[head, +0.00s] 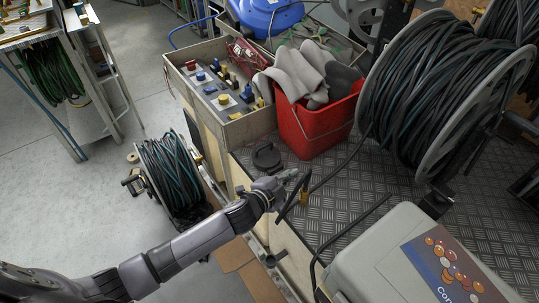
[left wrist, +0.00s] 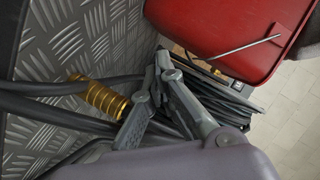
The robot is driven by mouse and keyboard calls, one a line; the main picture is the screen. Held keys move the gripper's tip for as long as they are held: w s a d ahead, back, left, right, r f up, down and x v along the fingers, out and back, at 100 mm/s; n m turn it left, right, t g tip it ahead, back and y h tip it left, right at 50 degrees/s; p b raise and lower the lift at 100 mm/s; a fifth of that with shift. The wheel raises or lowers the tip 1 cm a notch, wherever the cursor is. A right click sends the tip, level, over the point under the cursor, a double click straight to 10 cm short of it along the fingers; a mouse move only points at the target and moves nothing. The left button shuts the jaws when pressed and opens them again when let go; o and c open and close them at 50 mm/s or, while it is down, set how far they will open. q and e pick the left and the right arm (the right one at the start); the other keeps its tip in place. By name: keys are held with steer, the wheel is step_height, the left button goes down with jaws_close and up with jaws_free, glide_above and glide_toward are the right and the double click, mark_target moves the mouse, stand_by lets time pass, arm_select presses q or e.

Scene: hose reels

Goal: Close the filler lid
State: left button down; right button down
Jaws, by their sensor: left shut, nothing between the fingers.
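A round black fitting (head: 266,157), which looks like the filler with its lid, sits on the metal tread-plate deck (head: 350,190) left of the red bucket. I cannot tell how far its lid stands open. My left gripper (head: 298,180) is just to the right of and nearer than this fitting, over the deck, shut and empty. In the left wrist view its fingers (left wrist: 164,62) come together at the tips. The filler does not show clearly there. My right gripper is not in view.
A hose with a brass fitting (head: 304,198) runs close by my left gripper. The red bucket (head: 318,125) holding grey gloves or cloths stands behind. A grey case (head: 390,255) is at front right, and a big hose reel (head: 425,105) at right.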

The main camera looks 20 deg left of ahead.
arm_select(q)
steer(key=s+a+r+n+y+b, duration=0.2)
steer(key=s+a+r+y, duration=0.1)
steer(key=a+y, duration=0.25)
glide_above(267, 159)
steer(key=s+d, duration=0.3)
steer(key=d, duration=0.1)
step_height(267, 159, down, 3)
steer(key=shift+d+r+t+y, duration=0.15)
steer(key=shift+t+y, duration=0.2)
steer(key=shift+t, duration=0.05)
steer(key=shift+w+a+f, duration=0.35)
steer(key=shift+w+a, duration=0.05)
steer(key=shift+a, duration=0.25)
steer(key=shift+w+a+f, duration=0.35)
steer(key=shift+w+a, duration=0.05)
steer(key=shift+a, duration=0.2)
steer(key=shift+w+a+f, duration=0.15)
steer(key=shift+a, duration=0.05)
steer(key=shift+w+a+f, duration=0.4)
steer(key=shift+w+a, duration=0.1)
steer(key=shift+a, duration=0.15)
